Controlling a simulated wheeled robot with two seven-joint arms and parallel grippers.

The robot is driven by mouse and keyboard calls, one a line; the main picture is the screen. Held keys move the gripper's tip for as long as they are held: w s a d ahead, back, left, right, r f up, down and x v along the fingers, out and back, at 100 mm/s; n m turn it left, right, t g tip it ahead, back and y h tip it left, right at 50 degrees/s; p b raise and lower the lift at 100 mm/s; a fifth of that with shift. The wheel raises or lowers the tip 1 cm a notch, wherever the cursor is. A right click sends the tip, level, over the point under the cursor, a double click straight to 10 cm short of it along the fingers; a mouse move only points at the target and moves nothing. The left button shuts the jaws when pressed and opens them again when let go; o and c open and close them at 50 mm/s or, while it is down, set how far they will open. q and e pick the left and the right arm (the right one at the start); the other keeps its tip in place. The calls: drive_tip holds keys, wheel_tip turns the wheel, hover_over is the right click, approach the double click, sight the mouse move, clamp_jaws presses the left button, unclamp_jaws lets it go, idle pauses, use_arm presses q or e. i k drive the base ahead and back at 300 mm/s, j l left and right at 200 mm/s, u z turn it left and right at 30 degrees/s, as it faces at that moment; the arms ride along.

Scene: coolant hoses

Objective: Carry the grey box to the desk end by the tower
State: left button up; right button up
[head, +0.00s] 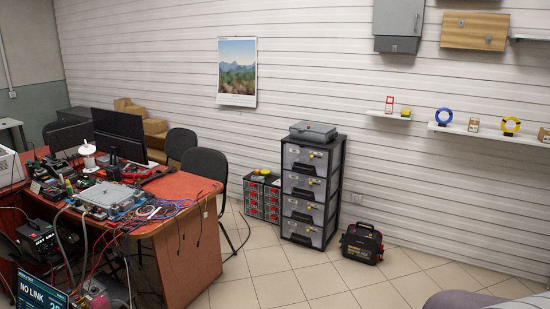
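A grey box (313,131) with a flat lid lies on top of a dark drawer tower (310,190), which stands on the floor against the slatted wall. A second grey, box-like case (106,197) lies on the red-topped desk (192,183), with cables and thin hoses around it. The desk's near right end (190,260) faces the tower across a strip of bare floor. Neither of my grippers shows in the head view.
Black chairs (205,165) stand behind the desk. Cables hang off the desk's front. Tiled floor (300,285) is clear in front of the tower.

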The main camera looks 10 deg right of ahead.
sight(186, 191)
drive_tip(key=i+z, duration=0.2)
drive_tip(key=i, duration=3.1)
